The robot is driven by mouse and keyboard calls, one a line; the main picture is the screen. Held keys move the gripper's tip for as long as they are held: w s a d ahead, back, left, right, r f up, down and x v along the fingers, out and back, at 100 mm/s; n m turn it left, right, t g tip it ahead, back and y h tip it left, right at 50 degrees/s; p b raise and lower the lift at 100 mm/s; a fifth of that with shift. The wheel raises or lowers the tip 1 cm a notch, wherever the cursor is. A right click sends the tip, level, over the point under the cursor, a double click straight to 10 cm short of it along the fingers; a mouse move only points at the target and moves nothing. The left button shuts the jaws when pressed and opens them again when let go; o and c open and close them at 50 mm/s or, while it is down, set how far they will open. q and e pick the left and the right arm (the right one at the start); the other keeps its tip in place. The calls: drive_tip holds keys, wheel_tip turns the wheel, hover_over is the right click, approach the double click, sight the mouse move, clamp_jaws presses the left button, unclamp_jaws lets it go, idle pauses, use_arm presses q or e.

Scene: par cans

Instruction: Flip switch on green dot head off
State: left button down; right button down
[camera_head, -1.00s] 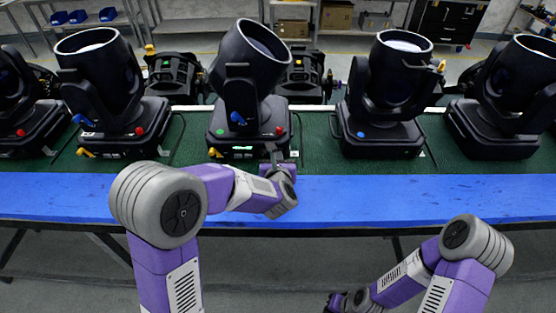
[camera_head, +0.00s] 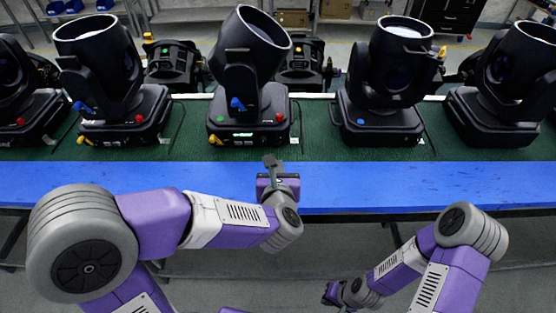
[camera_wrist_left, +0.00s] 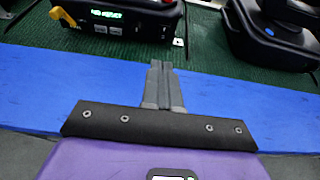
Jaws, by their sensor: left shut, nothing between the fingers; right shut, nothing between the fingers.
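The green dot head (camera_head: 250,70) stands in the middle of the row, its barrel tilted, with a green dot (camera_head: 219,119) on its base. Its front display (camera_head: 243,135) is lit green, also in the left wrist view (camera_wrist_left: 105,15). A yellow part (camera_head: 215,140) sticks out at the base's left front corner and shows in the left wrist view (camera_wrist_left: 63,17). The switch itself cannot be made out. My left gripper (camera_head: 271,162) is shut and empty over the blue strip, in front of this head and apart from it. My right gripper (camera_head: 329,297) is shut, low at the front.
A red dot head (camera_head: 105,70) stands to the left and a blue dot head (camera_head: 388,75) to the right. Another head (camera_head: 510,85) is further right. The blue strip (camera_head: 390,182) of the table's front is clear. Cables lie on the green mat between the heads.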

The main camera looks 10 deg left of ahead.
use_arm(q)
drive_tip(key=shift+s, duration=0.15)
idle(0.3)
drive_tip(key=shift+s+d+f+g+p, duration=0.1)
drive_tip(key=shift+d+f+g+p, duration=0.2)
drive_tip(key=shift+f+p, duration=0.6)
drive_tip(key=shift+r, duration=0.2)
approach(281, 139)
drive_tip(key=w+f, duration=0.2)
drive_tip(key=w+a+f, duration=0.1)
drive_tip(key=w+f, duration=0.1)
drive_tip(key=shift+w+a+f, duration=0.1)
drive_tip(key=shift+a+f, duration=0.05)
drive_tip(key=shift+f, duration=0.15)
drive_tip(key=shift+w+a+f, duration=0.1)
drive_tip(key=shift+w+a, duration=0.05)
drive_tip(key=shift+w, duration=0.45)
